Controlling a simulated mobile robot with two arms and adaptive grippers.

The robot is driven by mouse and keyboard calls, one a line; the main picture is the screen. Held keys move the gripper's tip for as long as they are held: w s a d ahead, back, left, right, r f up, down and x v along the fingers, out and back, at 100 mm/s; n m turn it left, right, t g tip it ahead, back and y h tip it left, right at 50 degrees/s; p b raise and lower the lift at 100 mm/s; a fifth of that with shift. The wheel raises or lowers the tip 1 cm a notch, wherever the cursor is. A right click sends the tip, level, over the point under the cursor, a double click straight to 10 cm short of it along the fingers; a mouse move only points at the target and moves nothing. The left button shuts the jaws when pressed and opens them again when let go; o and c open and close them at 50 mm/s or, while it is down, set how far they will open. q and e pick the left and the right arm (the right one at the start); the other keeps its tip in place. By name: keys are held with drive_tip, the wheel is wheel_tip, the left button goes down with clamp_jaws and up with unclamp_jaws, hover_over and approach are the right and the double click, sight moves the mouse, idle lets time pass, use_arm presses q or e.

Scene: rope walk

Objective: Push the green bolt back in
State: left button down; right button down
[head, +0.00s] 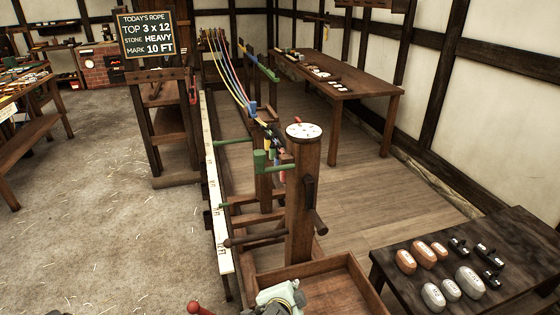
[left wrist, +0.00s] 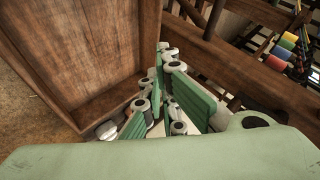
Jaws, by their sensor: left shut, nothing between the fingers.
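A green fitting (head: 260,161) with a short arm pointing right sits beside the thick wooden post (head: 303,200) in the head view. A thinner green bar (head: 232,142) sticks out to the left behind it. I cannot tell for sure which is the bolt. In the left wrist view my left gripper (left wrist: 164,82) is shut and empty, its green-padded fingers together beside a brown wooden panel (left wrist: 80,50). No green bolt is clear there. In the head view a pale green part of mine shows at the bottom edge; its fingers are not clear. My right gripper is not seen.
A wooden tray (head: 355,276) stands at the post's foot. A dark table (head: 385,262) with orange and white stones (head: 470,283) is at the lower right. Coloured ropes (head: 235,75) run back along the rails. A long table (head: 375,82) stands behind. Open floor (head: 110,220) lies left.

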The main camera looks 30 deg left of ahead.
use_arm(q)
drive_tip(key=w+a+r+m+t+y, duration=0.1)
drive_tip(key=w+r+t, duration=0.1)
drive_tip(key=r, duration=0.7)
drive_tip(key=w+a+r+m+t+y, duration=0.2)
drive_tip(key=w+r, duration=0.3)
drive_tip(key=r, duration=0.5)
drive_tip(key=w+a+r+m+t+y, duration=0.1)
drive_tip(key=w+a+r+t+y, duration=0.1)
drive_tip(key=r, duration=0.7)
drive_tip(key=shift+w+a+r+m+p, duration=0.2)
drive_tip(key=shift+w+r+m+p, duration=0.15)
drive_tip(key=shift+w, duration=0.55)
drive_tip(key=p+x, duration=0.2)
drive_tip(key=x, duration=0.8)
drive_tip(key=shift+r, duration=0.2)
drive_tip(key=shift+s+a+p, duration=0.85)
drive_tip(key=shift+s+a, duration=0.2)
drive_tip(key=shift+s, duration=0.15)
drive_tip(key=shift+s+a+f, duration=0.1)
drive_tip(key=shift+s+a, duration=0.15)
drive_tip(key=shift+s, duration=0.05)
